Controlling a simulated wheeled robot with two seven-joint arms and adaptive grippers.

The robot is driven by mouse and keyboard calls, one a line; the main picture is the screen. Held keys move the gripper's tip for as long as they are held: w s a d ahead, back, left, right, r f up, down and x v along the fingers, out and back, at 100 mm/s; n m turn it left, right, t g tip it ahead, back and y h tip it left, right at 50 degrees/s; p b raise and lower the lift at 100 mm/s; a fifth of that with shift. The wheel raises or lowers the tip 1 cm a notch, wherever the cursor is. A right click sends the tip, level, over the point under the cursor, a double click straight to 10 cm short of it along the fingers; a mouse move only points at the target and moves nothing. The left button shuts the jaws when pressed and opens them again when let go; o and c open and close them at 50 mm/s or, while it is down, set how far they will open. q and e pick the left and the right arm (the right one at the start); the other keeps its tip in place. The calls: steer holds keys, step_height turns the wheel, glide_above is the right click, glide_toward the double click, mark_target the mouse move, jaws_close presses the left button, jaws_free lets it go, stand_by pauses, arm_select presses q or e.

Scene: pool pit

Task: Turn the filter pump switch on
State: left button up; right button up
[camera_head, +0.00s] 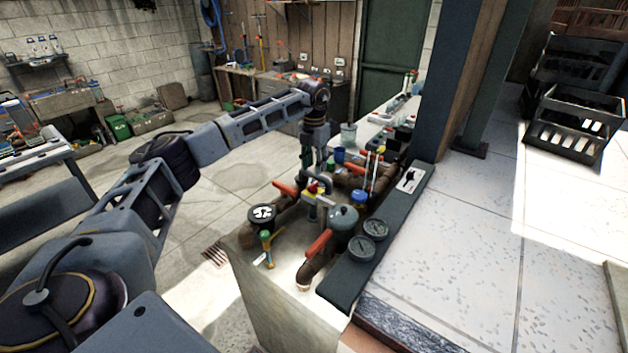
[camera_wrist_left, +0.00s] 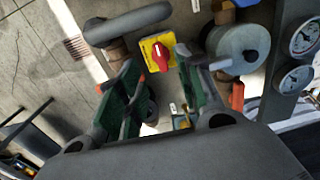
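A red rotary knob on a yellow plate (camera_wrist_left: 146,44) shows in the left wrist view, between and beyond my finger ends. I take it to be the filter pump switch. In the head view the red and yellow switch (camera_head: 314,187) is small and partly hidden by my gripper among the pipes. My left gripper (camera_head: 316,176) points down over the pipework. In the left wrist view its two green-padded fingers (camera_wrist_left: 156,72) are apart with nothing between them. I cannot tell whether they touch anything. My right gripper is in neither view.
Pipes with red-orange handles crowd the switch. A grey-green round housing (camera_head: 343,219) and a black-capped fitting (camera_head: 262,214) stand close by. A dark panel (camera_head: 342,284) carries gauges (camera_head: 362,248) and a small rotary switch (camera_head: 408,180). Open floor (camera_head: 228,180) lies behind my left arm.

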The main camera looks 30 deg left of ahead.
mark_target(314, 184)
arm_select(q)
steer(key=shift+f+p, duration=0.65)
steer(key=shift+f, duration=2.9)
steer(key=shift+c, duration=0.3)
jaws_close()
